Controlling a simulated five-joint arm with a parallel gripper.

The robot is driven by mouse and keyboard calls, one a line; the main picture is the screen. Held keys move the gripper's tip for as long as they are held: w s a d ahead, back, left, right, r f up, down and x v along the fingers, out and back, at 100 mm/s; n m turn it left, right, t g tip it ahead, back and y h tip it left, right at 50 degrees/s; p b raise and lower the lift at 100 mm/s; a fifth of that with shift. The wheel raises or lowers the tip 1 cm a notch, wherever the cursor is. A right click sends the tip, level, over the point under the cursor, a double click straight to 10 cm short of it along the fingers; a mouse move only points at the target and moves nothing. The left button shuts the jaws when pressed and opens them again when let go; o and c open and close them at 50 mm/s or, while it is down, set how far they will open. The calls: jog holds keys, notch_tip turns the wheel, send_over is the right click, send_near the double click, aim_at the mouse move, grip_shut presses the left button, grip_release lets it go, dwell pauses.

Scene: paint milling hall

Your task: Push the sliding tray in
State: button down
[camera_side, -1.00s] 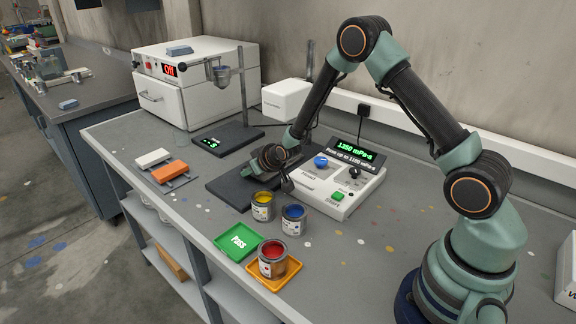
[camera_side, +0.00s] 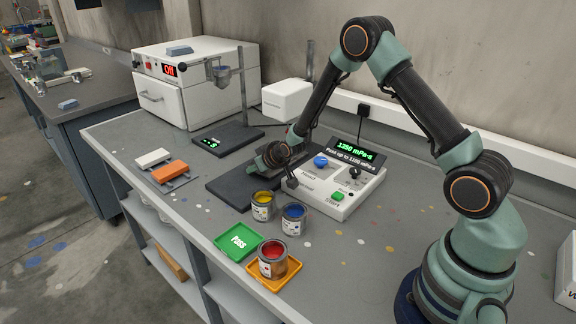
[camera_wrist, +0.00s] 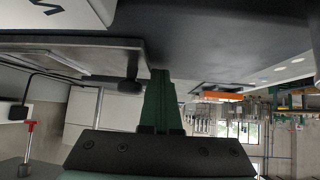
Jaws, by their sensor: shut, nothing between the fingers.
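A dark flat plate (camera_side: 226,188), which looks like the sliding tray, lies on the bench left of the white viscometer unit (camera_side: 335,190). My gripper (camera_side: 257,167) is low over the plate's right part and hides some of it. In the wrist view, my green fingers (camera_wrist: 160,75) are together and hold nothing. Their tips are close to a dark flat surface; I cannot tell whether they touch it. A dark knob-like part (camera_wrist: 130,87) shows just left of the fingers, on a slab edge.
Yellow (camera_side: 262,206) and blue (camera_side: 293,219) paint cans stand just in front of the plate. A red can (camera_side: 272,258) stands on an orange tray (camera_side: 284,281) beside a green PASS tray (camera_side: 232,251). A stand base (camera_side: 222,142) lies behind.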

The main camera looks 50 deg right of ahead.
jog(key=shift+y, duration=0.3)
jog(key=shift+a+r, duration=0.5)
jog(key=shift+r, duration=0.35)
jog(key=shift+a+r, duration=0.5)
jog(key=shift+r, duration=0.3)
jog(key=shift+a+r, duration=0.5)
jog(key=shift+r, duration=0.35)
jog(key=shift+r, duration=0.15)
jog(key=s+a+r+g, duration=0.2)
jog(key=s+r, duration=0.8)
jog(key=r, duration=0.3)
jog(key=s+a+r+g, duration=0.1)
jog(key=s+r, duration=0.1)
jog(key=s, duration=0.7)
jog(key=s+a+r+n+g, duration=0.1)
jog(key=s+r, duration=0.2)
jog(key=s, duration=0.6)
jog(key=shift+s+y, duration=0.25)
jog(key=shift+y, duration=0.05)
